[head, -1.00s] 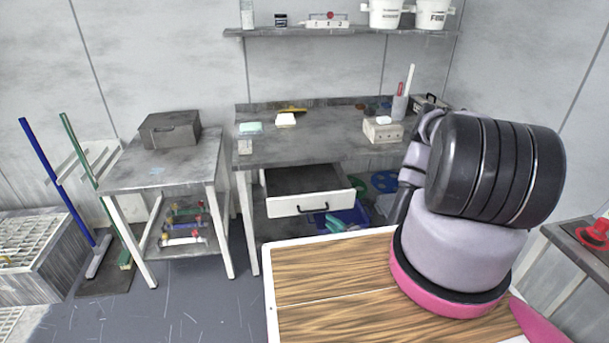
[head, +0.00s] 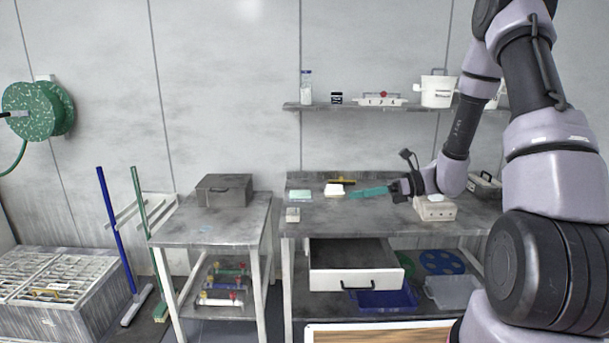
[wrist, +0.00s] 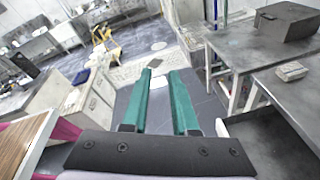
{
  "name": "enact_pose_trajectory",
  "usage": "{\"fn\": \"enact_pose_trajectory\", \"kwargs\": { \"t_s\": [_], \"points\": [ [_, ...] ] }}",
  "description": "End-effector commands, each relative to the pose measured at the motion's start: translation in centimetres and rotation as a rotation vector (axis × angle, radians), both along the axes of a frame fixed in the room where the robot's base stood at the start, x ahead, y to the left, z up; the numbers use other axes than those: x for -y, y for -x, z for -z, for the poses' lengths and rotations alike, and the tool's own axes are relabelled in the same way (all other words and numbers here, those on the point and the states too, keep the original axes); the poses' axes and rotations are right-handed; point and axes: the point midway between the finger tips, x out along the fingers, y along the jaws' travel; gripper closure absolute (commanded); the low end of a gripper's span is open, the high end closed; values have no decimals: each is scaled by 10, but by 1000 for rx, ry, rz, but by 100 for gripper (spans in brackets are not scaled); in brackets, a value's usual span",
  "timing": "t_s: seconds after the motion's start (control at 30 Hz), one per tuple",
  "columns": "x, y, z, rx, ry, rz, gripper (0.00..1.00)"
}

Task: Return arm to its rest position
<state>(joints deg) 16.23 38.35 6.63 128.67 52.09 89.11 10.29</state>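My gripper (head: 353,193) has long teal fingers and shows in the head view over the workbench, pointing left. My arm comes down to it from the upper right. In the wrist view my gripper (wrist: 162,72) has its two fingers apart, with nothing held between them. Floor and a small white patch show through the gap. The fingers overlap the bench top in the head view; their height above it is hard to tell.
The workbench (head: 345,212) has an open drawer (head: 356,281) below its top. A white box (head: 435,208) stands close by my wrist in the picture. A side table (head: 210,230) bears a grey case (head: 224,190). A shelf (head: 390,108) with containers hangs above.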

Motion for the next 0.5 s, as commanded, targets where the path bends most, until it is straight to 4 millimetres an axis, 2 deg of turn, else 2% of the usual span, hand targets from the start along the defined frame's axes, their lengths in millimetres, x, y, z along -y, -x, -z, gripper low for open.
{"fn": "enact_pose_trajectory", "kwargs": {
  "t_s": [0.03,0.1,0.27,0.5],
  "points": [
    [-2,10,-18,77,56,-58,73],
    [-2,24,-37,178,135,-139,73],
    [3,58,-75,411,319,-317,73],
    [24,103,-123,764,607,-552,73]
  ]
}}
